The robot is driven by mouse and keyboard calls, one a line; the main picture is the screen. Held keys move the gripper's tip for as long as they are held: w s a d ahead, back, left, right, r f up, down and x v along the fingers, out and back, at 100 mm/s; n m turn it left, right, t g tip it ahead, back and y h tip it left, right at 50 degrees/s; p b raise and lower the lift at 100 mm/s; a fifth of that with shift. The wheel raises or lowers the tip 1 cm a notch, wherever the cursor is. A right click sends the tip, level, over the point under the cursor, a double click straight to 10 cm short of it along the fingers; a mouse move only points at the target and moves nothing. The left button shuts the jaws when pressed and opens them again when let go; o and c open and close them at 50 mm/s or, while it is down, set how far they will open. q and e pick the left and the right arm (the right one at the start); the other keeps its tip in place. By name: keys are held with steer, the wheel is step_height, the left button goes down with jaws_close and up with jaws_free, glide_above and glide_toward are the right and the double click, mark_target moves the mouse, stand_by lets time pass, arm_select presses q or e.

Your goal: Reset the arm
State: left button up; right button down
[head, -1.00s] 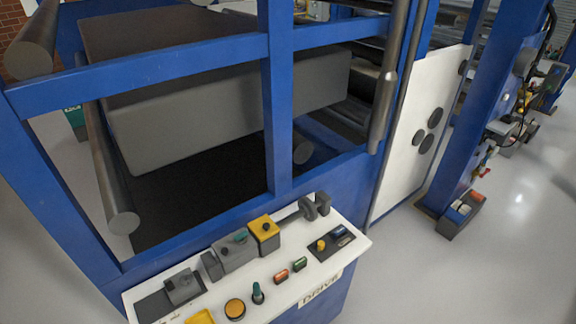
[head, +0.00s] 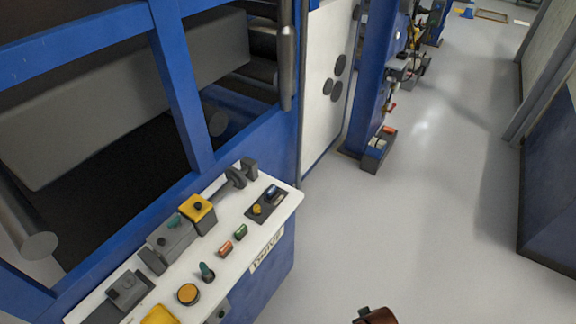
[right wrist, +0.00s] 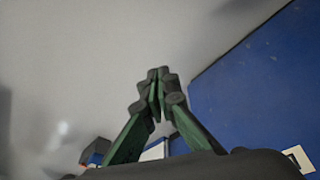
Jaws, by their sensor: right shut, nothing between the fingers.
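My right gripper (right wrist: 158,78) shows in the right wrist view with its green and dark grey fingers brought together at the tips. It is shut with nothing between the fingers. Grey floor lies behind it and a blue panel (right wrist: 265,80) is to its right. My left gripper is not in view.
The white control panel (head: 270,222) with buttons and knobs stands at lower left, in front of the blue machine frame (head: 180,95). A small box with switches (head: 376,150) stands by a blue post. Open grey floor (head: 430,220) lies to the right, with a dark blue block (head: 555,200) at the edge.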

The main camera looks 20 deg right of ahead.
steer(key=s+a+f+g, duration=0.1)
steer(key=s+f, duration=0.2)
steer(key=f, duration=0.8)
steer(key=s+f, duration=0.2)
steer(key=f, duration=1)
steer(key=s+f+n+g, duration=0.1)
steer(key=s+f, duration=1.3)
steer(key=s, duration=0.5)
steer(key=shift+f+y, duration=0.3)
steer(key=shift+f, duration=0.05)
